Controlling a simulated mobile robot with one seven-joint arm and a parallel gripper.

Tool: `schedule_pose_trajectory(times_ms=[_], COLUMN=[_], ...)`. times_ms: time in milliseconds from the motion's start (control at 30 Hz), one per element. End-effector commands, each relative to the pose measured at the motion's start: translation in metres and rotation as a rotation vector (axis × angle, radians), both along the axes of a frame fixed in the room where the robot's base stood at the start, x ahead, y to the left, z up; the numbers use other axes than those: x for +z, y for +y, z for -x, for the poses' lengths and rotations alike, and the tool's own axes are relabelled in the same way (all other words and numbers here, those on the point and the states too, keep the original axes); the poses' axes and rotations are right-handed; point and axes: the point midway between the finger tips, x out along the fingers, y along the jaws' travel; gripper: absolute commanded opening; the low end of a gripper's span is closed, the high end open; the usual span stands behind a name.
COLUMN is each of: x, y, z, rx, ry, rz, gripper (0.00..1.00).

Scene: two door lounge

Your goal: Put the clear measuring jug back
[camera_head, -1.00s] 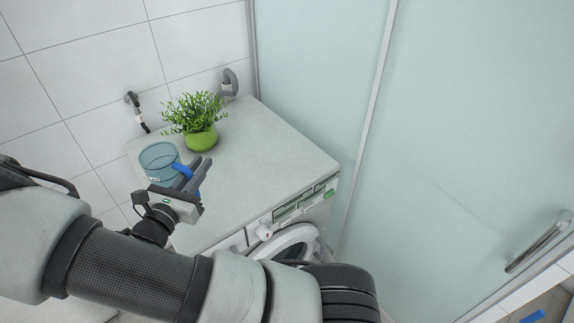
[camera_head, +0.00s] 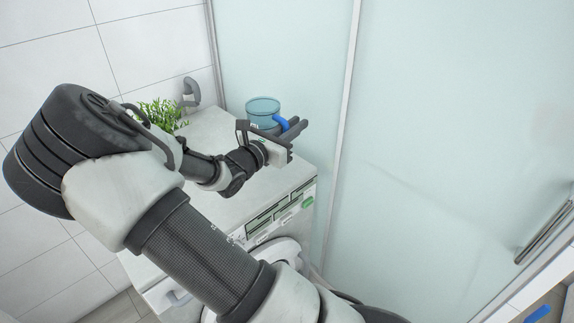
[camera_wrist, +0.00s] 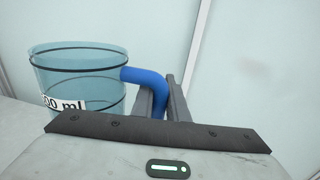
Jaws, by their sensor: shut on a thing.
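The clear measuring jug (camera_head: 262,108) is a bluish see-through cup with a blue handle, near the far right part of the washing machine's top. In the wrist view the jug (camera_wrist: 78,78) is upright at the left, with dark rings and a white label ending in "00 ml". My gripper (camera_head: 297,128) is shut on its blue handle; the fingers (camera_wrist: 172,98) show on both sides of it in the wrist view. I cannot tell whether the jug's base touches the top, as my gripper hides it.
The washing machine (camera_head: 280,215) stands against the tiled wall, its pale top partly covered by my arm. A green plant (camera_head: 162,113) is at the back left of the top. Frosted glass panels (camera_head: 440,140) rise close at the right, with a metal handle (camera_head: 543,232).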

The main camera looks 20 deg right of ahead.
Motion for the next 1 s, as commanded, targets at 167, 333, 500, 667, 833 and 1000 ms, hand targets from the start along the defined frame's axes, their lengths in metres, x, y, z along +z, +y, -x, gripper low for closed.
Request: schedule_pose_trajectory(times_ms=[167, 333, 500, 667, 833, 1000], x=[-0.035, -0.047, -0.070, -0.082, -0.081, -0.084], y=[0.000, 0.001, 0.001, 0.000, 0.000, 0.001], z=[0.000, 0.000, 0.000, 0.000, 0.000, 0.000], rx=[0.000, 0.001, 0.001, 0.000, 0.001, 0.001], ry=[0.001, -0.001, 0.001, -0.003, -0.003, -0.001], rz=[0.004, 0.002, 0.003, 0.001, 0.001, 0.000], gripper=[0.00, 0.00, 0.00, 0.00, 0.00, 0.18])
